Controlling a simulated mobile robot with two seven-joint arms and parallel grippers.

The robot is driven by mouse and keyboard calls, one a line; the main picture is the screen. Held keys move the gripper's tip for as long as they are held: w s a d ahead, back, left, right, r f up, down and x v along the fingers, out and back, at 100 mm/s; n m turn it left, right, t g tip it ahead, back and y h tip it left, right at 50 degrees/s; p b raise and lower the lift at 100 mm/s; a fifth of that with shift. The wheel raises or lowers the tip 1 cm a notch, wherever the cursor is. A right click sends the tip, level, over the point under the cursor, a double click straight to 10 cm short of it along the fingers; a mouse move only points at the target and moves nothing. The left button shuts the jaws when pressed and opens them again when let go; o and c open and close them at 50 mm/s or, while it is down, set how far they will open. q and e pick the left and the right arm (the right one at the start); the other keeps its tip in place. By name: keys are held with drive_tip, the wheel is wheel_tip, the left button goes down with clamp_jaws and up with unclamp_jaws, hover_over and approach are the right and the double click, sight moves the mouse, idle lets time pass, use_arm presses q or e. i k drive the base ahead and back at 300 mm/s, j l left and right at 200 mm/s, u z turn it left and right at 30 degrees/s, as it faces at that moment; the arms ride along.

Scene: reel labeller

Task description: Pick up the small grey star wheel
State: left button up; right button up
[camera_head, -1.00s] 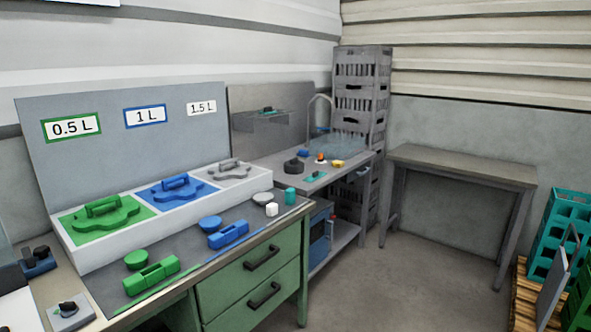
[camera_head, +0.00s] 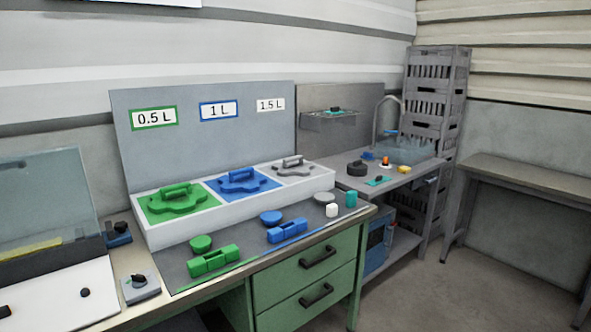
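The small grey star wheel (camera_head: 294,167) lies in the right-hand bay of the white tray (camera_head: 169,234), under the 1.5 L label. It has a lobed outline and a raised handle on top. A larger blue star wheel (camera_head: 240,181) lies in the middle bay under the 1 L label. A green star wheel (camera_head: 180,199) lies in the left bay under the 0.5 L label. Neither of my grippers shows in the head view.
Green and blue blocks (camera_head: 287,231) and round knobs lie on the dark mat before the tray. A sink bench (camera_head: 400,175) adjoins on the right. Floor before the drawers is clear.

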sight(296, 165)
drive_tip(key=i+l, duration=1.3)
drive_tip(key=l, duration=0.15)
drive_tip(key=i+l+z, duration=0.1)
drive_tip(key=i+l, duration=1.15)
drive_tip(key=l, duration=0.2)
